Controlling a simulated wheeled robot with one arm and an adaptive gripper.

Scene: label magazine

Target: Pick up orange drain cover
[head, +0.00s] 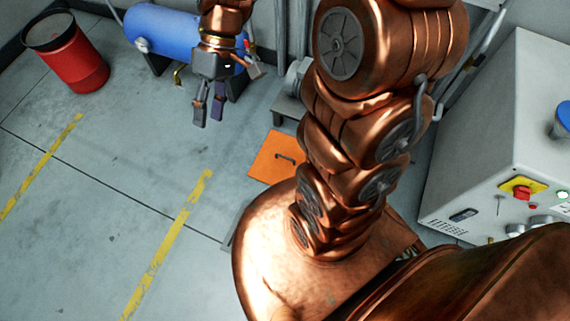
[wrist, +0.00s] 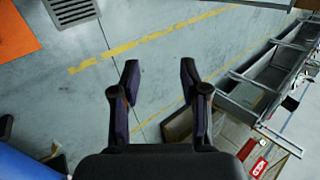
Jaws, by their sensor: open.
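The orange drain cover (head: 262,163) is a flat square plate with a dark handle, lying on the grey floor beside my base in the head view. My arm hides part of its right side. An orange patch, apparently the same cover, shows at the top left corner of the wrist view (wrist: 14,35), cut off by the frame edge. My gripper (head: 208,114) is open and empty, above the floor to the upper left of the cover. In the wrist view its two fingers (wrist: 159,70) stand apart with bare floor between them.
A blue tank (head: 175,38) stands behind my gripper, and a red drum (head: 82,68) at the far left. A grey control cabinet (head: 485,140) is at the right. A floor grate (wrist: 72,10) lies beside the orange patch. The left floor with yellow lines is clear.

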